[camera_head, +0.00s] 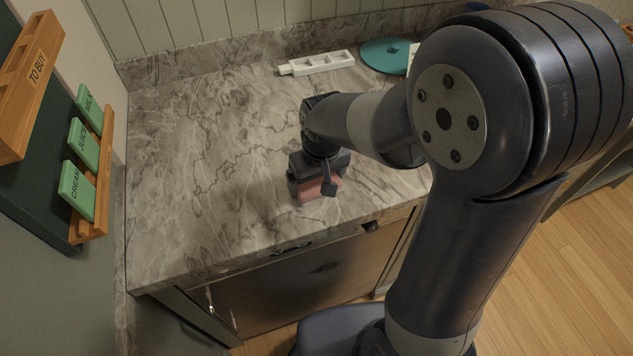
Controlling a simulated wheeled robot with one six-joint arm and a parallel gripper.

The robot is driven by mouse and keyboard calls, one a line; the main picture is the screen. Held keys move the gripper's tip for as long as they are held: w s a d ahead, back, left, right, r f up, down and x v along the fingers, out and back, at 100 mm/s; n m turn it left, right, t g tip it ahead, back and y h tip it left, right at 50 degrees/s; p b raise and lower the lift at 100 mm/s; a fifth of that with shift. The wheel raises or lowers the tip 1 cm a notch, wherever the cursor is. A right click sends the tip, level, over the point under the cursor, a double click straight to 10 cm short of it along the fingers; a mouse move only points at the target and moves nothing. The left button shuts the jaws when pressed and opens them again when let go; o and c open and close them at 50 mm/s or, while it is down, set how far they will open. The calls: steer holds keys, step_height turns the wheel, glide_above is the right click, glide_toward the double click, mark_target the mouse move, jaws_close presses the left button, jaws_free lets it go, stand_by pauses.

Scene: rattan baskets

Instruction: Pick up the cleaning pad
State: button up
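The cleaning pad appears to be the pinkish-red block (311,190) near the front edge of the marble counter. My gripper (313,187) is over it, pointing down, with one dark finger at each side of the block. The gripper body hides the top and back of the block. I cannot tell whether the fingers press on it or whether it rests on the counter.
A white compartmented holder (322,62) lies at the back of the marble counter (190,150). A teal round plate (385,57) is right of it, partly hidden by my arm. Wooden racks (92,190) with green tags hang on the left wall. The left counter is clear.

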mark_target(317, 181)
steer(key=c, duration=0.4)
step_height(317, 181, up, 10)
steer(key=o, duration=0.4)
steer(key=c, duration=0.3)
steer(key=shift+c, duration=0.2)
